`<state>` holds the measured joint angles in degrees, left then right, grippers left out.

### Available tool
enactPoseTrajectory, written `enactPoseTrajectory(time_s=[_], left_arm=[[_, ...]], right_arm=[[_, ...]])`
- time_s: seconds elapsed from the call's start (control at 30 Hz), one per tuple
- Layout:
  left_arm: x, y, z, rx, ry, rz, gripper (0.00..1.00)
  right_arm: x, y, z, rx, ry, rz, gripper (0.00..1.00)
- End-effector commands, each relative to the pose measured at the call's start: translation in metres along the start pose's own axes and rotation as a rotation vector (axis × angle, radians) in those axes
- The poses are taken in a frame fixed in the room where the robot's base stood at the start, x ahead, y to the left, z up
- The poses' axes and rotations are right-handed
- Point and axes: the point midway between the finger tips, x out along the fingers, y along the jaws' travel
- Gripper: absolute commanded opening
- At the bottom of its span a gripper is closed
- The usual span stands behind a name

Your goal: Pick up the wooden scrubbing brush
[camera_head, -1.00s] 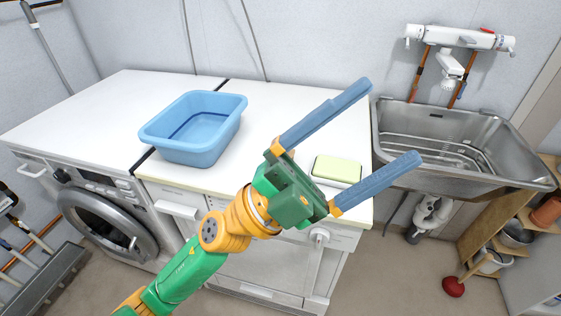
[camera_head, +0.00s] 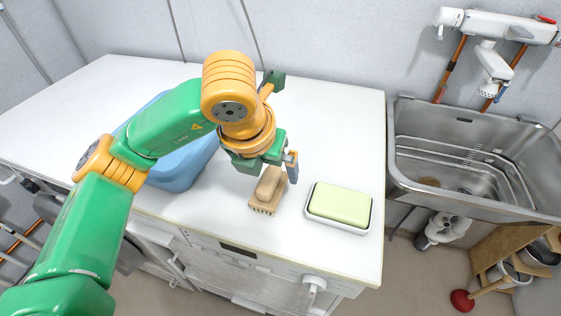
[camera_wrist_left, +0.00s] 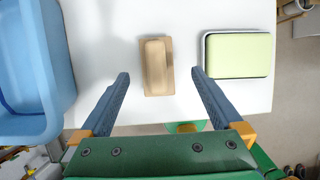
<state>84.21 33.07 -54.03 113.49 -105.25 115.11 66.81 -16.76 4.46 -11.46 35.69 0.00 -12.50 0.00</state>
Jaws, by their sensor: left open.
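The wooden scrubbing brush (camera_head: 267,192) lies on the white worktop, between the blue basin and the soap dish. My left gripper (camera_head: 275,168) points down above it. One blue finger shows to the brush's right in the head view; the other is hidden by the gripper and wrist. In the left wrist view the brush (camera_wrist_left: 155,67) shows between the two spread, open fingers of the left gripper (camera_wrist_left: 160,76), with gaps on both sides. The fingers hold nothing. My right gripper is not in view.
The blue basin (camera_wrist_left: 38,62) stands close on the left, partly behind my arm in the head view. A pale green soap bar (camera_head: 340,202) sits in a white dish on the right, near the worktop's front edge. A metal sink (camera_head: 470,150) stands further right.

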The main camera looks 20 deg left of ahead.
Motion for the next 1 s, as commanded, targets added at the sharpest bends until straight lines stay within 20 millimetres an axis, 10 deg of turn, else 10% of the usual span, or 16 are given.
enactPoseTrajectory(time_s=[0.4,0.67,1.0], left_arm=[[0.065,0.007,0.005,0.001,0.005,0.001,1.0],[0.07,0.007,0.005,0.003,0.001,0.0,0.97],[0.07,0.006,0.005,0.003,0.001,-0.001,0.07]], right_arm=[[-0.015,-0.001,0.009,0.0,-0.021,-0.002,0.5],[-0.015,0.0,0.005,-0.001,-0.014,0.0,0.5],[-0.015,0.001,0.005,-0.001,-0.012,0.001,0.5]])
